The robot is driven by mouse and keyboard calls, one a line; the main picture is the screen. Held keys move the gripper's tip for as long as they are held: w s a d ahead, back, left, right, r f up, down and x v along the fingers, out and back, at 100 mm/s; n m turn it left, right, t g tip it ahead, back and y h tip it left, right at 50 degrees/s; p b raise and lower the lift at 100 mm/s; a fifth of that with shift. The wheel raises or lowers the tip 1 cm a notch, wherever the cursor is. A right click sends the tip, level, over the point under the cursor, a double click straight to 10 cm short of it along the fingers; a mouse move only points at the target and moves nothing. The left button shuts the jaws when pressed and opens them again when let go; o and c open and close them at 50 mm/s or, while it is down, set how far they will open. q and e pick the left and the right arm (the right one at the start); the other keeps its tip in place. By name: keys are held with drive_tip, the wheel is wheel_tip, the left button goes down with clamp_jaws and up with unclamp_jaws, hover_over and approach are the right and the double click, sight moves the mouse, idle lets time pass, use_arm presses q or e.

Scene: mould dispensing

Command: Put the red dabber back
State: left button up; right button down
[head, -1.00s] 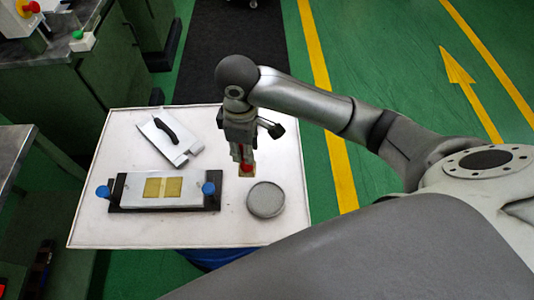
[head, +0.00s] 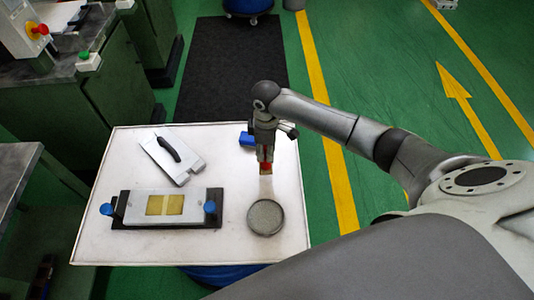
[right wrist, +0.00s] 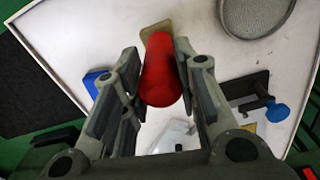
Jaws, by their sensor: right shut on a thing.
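The red dabber (head: 265,166) shows below my right gripper (head: 265,155) in the head view, over the right part of the white table. In the right wrist view the dabber's red handle (right wrist: 161,72) lies between the two fingers of my right gripper (right wrist: 150,75), which is shut on it. A tan pad shows at the handle's far end. I cannot tell whether the pad touches the table. My left gripper is not in view.
On the white table (head: 100,245) are a round grey dish (head: 265,218), a mould plate (head: 133,206) with blue knobs, a light plate with a black handle (head: 168,149), and a blue block (head: 246,139) close beside my gripper. The middle is clear.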

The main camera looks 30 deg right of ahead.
drive_tip(key=shift+w+d+f, duration=0.15)
drive_tip(key=shift+f, duration=0.05)
wheel_tip(320, 180, down, 3)
drive_tip(key=shift+d+f, duration=0.1)
drive_tip(key=shift+d, duration=0.05)
drive_tip(key=shift+f, duration=0.15)
drive_tip(key=shift+f, duration=0.15)
drive_tip(key=c, duration=1.1)
unclamp_jaws()
drive_tip(key=shift+c, duration=0.2)
wheel_tip(320, 180, up, 12)
drive_tip(key=shift+r+b, duration=0.2)
drive_tip(key=shift+b, duration=0.35)
